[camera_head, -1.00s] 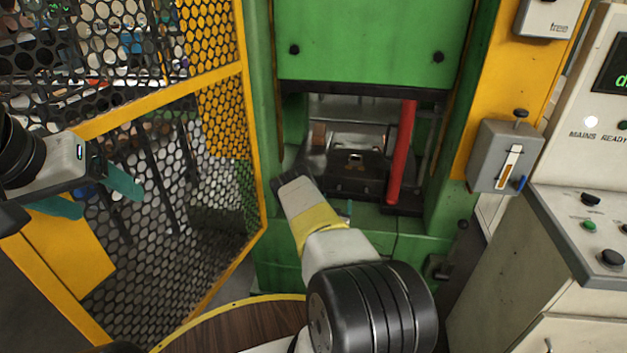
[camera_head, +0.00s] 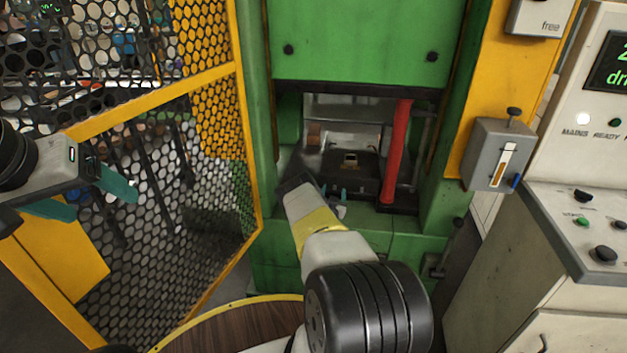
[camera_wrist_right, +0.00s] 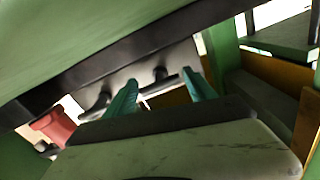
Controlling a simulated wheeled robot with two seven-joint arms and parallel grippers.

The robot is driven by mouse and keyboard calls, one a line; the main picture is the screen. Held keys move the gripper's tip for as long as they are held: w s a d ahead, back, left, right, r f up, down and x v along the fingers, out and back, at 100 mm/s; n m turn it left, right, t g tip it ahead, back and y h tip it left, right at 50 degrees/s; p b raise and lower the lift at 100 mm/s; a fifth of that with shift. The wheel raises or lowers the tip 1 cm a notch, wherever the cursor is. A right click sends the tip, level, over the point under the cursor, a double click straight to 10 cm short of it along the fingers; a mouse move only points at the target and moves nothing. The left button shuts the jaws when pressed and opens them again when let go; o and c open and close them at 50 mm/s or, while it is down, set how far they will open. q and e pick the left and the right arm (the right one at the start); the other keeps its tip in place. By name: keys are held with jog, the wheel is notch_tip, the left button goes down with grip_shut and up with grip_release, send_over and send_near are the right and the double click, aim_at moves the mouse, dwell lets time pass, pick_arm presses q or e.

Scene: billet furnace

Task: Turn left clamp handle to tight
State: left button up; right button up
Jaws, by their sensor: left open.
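Inside the green press opening is a dark die block (camera_head: 352,172) with a small light fitting on top. In the right wrist view, a black handle (camera_wrist_right: 160,75) on a pale plate lies between the teal fingers of my right gripper (camera_wrist_right: 160,97); contact cannot be told. A second black handle (camera_wrist_right: 96,104) is left of the fingers. I cannot tell which is the left clamp handle. In the head view, my right gripper (camera_head: 334,191) is at the front of the opening, partly hidden by my arm. My left gripper (camera_head: 88,196) is open and empty before the mesh guard, far from the press.
A red bar (camera_head: 396,150) stands at the right of the opening; red also shows in the right wrist view (camera_wrist_right: 52,124). The yellow mesh guard (camera_head: 160,95) is at left. A grey lever box (camera_head: 498,153) and control desk (camera_head: 575,215) are at right.

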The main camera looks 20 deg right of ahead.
jog(key=c, duration=0.3)
jog(key=shift+c, duration=0.2)
jog(key=shift+m, duration=0.3)
jog(key=m, duration=0.3)
jog(key=shift+d+m, duration=0.1)
jog(key=shift+m, duration=0.2)
jog(key=m, duration=0.4)
jog(key=shift+m, duration=0.3)
jog(key=m, duration=0.9)
